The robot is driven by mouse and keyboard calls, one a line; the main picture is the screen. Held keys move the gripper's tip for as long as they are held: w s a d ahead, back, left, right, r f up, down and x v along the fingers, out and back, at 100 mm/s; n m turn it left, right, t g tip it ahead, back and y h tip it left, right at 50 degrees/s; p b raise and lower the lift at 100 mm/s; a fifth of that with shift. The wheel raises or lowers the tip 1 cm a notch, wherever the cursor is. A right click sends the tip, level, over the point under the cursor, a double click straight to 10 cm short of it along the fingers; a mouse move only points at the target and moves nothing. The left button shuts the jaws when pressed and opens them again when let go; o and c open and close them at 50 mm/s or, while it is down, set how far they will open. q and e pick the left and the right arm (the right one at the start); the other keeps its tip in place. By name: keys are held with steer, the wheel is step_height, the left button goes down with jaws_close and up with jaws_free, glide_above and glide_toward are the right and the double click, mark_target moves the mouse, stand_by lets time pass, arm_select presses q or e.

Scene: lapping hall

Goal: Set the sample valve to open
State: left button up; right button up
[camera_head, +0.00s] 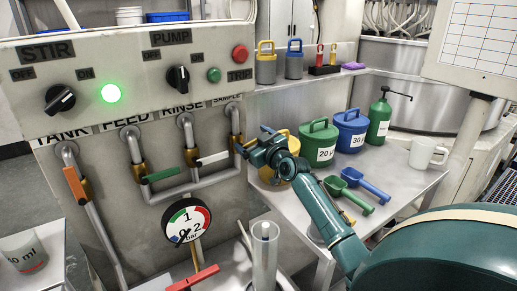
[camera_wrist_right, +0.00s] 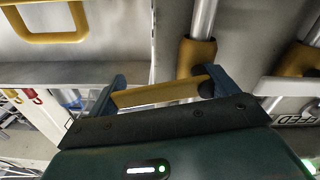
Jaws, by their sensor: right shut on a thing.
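The sample valve (camera_head: 236,143) is the rightmost of the panel's valves, below the SAMPLE label (camera_head: 226,99). Its brass body (camera_wrist_right: 197,55) and yellow handle (camera_wrist_right: 150,95) show in the right wrist view. The handle lies roughly crosswise to its pipe there. My right gripper (camera_head: 250,146) is at this valve, its blue fingers shut on the yellow handle. In the head view the gripper hides most of the handle. The left gripper is not in view.
Rinse has a white handle (camera_head: 212,159) and feed a green handle (camera_head: 161,174), both crosswise. Tank's orange handle (camera_head: 75,186) lies along its pipe. A gauge (camera_head: 187,220) and clear cylinder (camera_head: 264,255) are below. Green (camera_head: 318,143) and blue (camera_head: 350,132) canisters stand right.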

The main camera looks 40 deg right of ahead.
steer(key=n, duration=0.2)
steer(key=r+n+p, duration=0.1)
steer(key=a+r+n, duration=0.1)
steer(key=n, duration=0.1)
steer(key=shift+n+p, duration=0.3)
steer(key=shift+w+a+r+n+p, duration=0.1)
steer(key=shift+a+r+n+p, duration=0.1)
steer(key=shift+n, duration=0.25)
steer(key=shift+a+r+n+p, duration=0.1)
steer(key=shift+n+p, duration=0.1)
steer(key=shift+n, duration=0.25)
steer(key=n, duration=0.1)
steer(key=a+n+p, duration=0.1)
steer(key=shift+r+n, duration=0.2)
steer(key=shift+n, duration=0.1)
steer(key=n, duration=0.1)
steer(key=a+n, duration=0.1)
steer(key=shift+w+n+p, duration=0.1)
steer(key=shift+n+p, duration=0.25)
steer(key=shift+n, duration=0.05)
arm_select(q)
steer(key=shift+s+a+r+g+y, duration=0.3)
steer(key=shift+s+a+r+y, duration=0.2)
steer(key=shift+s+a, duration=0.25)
arm_select(e)
steer(key=shift+a+n, duration=0.2)
steer(key=shift+n, duration=0.5)
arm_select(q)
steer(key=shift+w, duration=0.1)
